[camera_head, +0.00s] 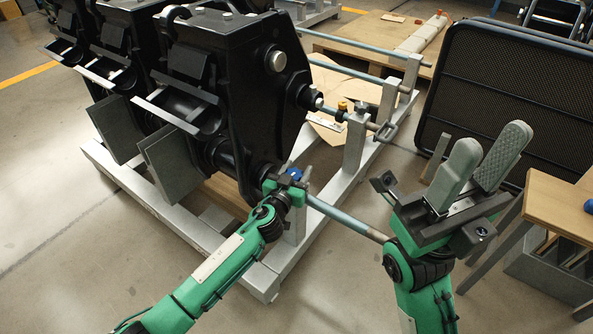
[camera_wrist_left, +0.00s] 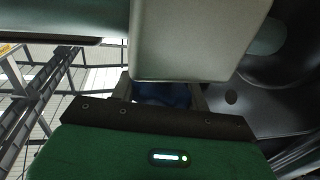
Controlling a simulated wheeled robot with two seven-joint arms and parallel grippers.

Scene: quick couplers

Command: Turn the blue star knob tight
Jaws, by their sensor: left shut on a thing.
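The blue star knob (camera_head: 294,173) shows as a small blue patch at the grey rail, low on the big black coupler. My left gripper (camera_head: 291,181) is at the knob and shut on it, hiding most of it. In the left wrist view the dark blue knob (camera_wrist_left: 160,93) sits between the two fingers, partly covered by a grey block above. The knob's turn angle cannot be told. My right gripper (camera_head: 491,142) is open and empty, with its two thick grey fingers pointing up, apart from the couplers.
Several black couplers (camera_head: 225,70) hang on a light grey frame (camera_head: 340,185) with long rails. A black mesh panel (camera_head: 500,85) and a wooden table (camera_head: 558,205) stand at the right, near my right arm.

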